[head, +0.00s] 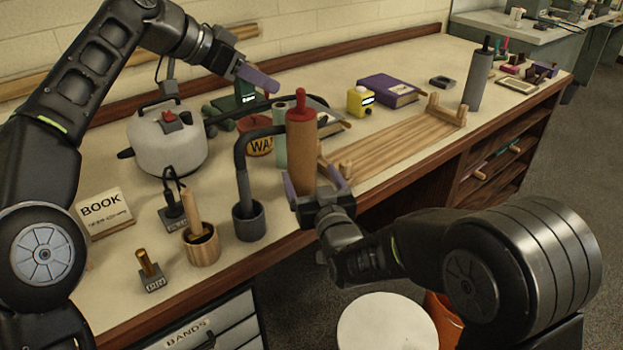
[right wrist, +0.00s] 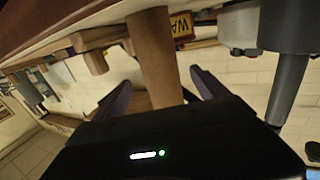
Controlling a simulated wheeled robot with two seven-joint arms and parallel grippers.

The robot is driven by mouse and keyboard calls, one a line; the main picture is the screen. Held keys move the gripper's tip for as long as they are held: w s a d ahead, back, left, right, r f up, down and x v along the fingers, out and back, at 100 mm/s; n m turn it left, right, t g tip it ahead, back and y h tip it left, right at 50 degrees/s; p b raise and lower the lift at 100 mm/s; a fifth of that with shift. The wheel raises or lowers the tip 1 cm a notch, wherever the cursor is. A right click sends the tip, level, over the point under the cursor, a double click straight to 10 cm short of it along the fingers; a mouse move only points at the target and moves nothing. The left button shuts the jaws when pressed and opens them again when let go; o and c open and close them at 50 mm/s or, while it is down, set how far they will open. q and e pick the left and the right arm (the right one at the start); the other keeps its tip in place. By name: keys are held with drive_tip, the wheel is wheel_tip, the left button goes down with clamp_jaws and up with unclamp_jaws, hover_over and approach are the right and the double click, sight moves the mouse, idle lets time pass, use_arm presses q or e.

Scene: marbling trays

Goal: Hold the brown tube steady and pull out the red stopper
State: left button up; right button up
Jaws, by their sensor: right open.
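The brown tube (head: 303,160) stands upright near the table's front edge. The red stopper (head: 300,106) sits in its top end. My right gripper (head: 316,184) is open at the tube's lower part, with its purple fingers to either side. In the right wrist view the tube (right wrist: 158,58) shows between the open fingers (right wrist: 162,88), with a gap beside them; the stopper is not visible there. My left gripper (head: 258,78) is in the air above and behind the tube, left of the stopper and apart from it. Its fingers overlap, so its opening is unclear.
A dark curved pipe in a cup (head: 249,222) stands just left of the tube. A white kettle (head: 166,142) stands farther left. A wooden rack (head: 400,140) lies to the right.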

sight(305, 166)
drive_tip(key=x, duration=0.7)
drive_tip(key=shift+w, duration=0.25)
drive_tip(key=c, duration=1.6)
idle(0.8)
